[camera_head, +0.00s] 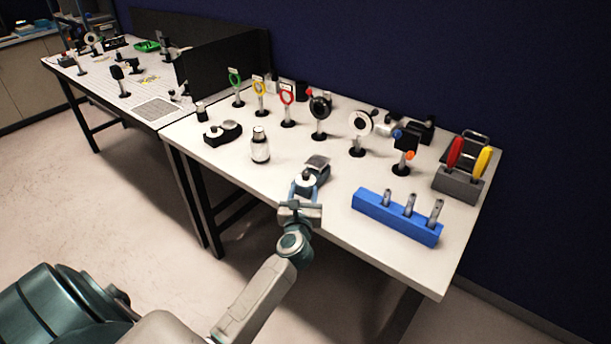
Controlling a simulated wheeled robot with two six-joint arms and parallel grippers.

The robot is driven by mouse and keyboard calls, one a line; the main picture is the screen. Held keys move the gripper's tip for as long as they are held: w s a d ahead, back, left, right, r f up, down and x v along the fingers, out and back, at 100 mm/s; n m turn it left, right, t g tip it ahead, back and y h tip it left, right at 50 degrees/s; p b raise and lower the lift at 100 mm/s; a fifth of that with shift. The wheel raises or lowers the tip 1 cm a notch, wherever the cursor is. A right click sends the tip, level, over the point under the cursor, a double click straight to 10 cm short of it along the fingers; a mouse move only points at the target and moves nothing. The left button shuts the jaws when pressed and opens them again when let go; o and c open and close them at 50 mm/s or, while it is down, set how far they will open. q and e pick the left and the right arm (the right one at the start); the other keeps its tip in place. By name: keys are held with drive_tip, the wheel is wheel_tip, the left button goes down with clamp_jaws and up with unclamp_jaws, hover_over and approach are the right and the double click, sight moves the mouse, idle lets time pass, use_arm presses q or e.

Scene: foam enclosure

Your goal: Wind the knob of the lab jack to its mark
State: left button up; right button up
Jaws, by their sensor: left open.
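The lab jack (318,164) appears to be the small dark device with a grey top plate near the front edge of the white table. My left gripper (304,183) is open at the near side of the jack, with its fingers close around or beside a small part there. The knob and its mark are too small and too covered by the gripper to make out. I cannot tell whether the fingers touch the knob. My right gripper is not in view.
A blue rack (395,217) with metal posts lies to the right. Several posts with coloured rings stand behind, including a black ring mount (320,108). A grey block (458,185) holds red and yellow handles.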

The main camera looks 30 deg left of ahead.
sight(305, 176)
use_arm(q)
drive_tip(key=x, duration=0.6)
drive_tip(key=shift+a+r+p, duration=0.1)
drive_tip(key=shift+a+p, duration=0.05)
drive_tip(key=shift+p, duration=0.25)
drive_tip(key=shift+w+a, duration=0.25)
drive_tip(key=shift+w, duration=0.3)
